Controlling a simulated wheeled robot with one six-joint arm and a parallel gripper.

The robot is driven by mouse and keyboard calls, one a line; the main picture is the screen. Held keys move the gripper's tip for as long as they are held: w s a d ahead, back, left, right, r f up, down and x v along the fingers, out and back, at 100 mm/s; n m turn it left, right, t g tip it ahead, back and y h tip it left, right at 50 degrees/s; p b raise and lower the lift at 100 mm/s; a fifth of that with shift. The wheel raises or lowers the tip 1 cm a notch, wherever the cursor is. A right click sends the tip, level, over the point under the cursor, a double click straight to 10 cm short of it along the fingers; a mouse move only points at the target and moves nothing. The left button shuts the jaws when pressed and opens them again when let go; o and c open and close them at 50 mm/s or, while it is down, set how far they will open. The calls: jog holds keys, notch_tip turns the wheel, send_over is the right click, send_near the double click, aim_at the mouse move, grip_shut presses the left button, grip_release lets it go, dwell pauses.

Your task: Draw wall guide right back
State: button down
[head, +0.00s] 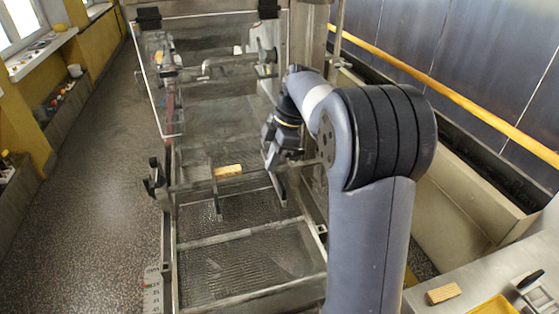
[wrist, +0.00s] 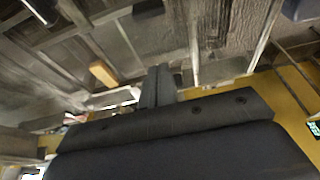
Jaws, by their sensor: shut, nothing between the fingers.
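My gripper (head: 267,152) is in the head view at the right side of the mesh frame, above the cross rail. Its two dark fingers are shut together and empty in the wrist view (wrist: 158,84). A narrow upright plate, which looks like the right wall guide (head: 279,187), hangs below the cross rail just under my gripper. A similar plate, seemingly the left guide (head: 217,205), stands to its left. My gripper partly hides the right guide's top, and I cannot tell whether they touch.
A tan block (head: 228,171) lies by the cross rail between the guides; it also shows in the wrist view (wrist: 103,73). A dark clamp (head: 155,178) sits at the rail's left end. A clear hinged panel (head: 152,90) stands at the left. The front mesh (head: 250,265) is clear.

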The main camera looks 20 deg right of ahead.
aim_at(282, 185)
jog(key=p+x, duration=0.1)
jog(key=x, duration=0.6)
jog(key=shift+a+f, duration=0.1)
jog(key=shift+f, duration=0.4)
jog(key=d+p, duration=0.1)
jog(key=d, duration=0.2)
jog(key=shift+d+p, duration=0.2)
jog(key=shift+p, duration=0.1)
jog(key=shift+d, duration=0.2)
jog(key=shift+d+f+b, duration=0.2)
jog(key=shift+d+b, duration=0.25)
jog(key=shift+d, duration=0.6)
jog(key=shift+r, duration=0.15)
jog(key=shift+a, duration=0.1)
